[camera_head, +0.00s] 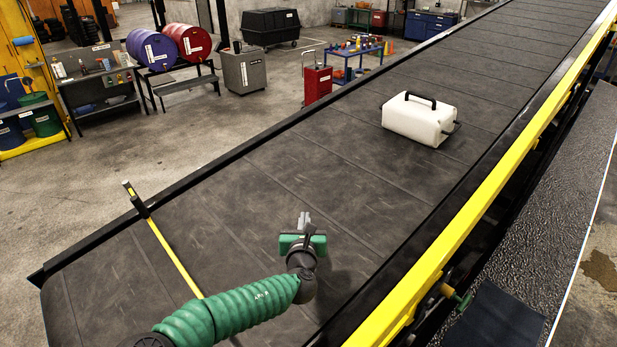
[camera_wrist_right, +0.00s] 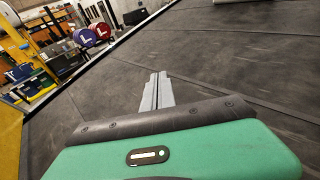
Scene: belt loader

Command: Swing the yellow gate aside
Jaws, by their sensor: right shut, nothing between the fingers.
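The yellow gate (camera_head: 172,250) is a thin yellow bar lying across the near end of the dark belt. Its far end meets a dark upright with a yellow tip at the belt's left edge. Its near end passes behind my green right arm. My right gripper (camera_head: 304,220) is shut and empty over the belt, to the right of the bar and apart from it. In the right wrist view its grey fingers (camera_wrist_right: 156,92) are together, with belt beyond them. A yellow surface fills that view's left edge; I cannot tell if it is the gate. My left gripper is not in view.
A white case (camera_head: 418,119) with black handles sits farther up the belt. A yellow side rail (camera_head: 480,205) runs along the belt's right, and a low black edge along its left. The belt (camera_head: 330,165) between gripper and case is bare.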

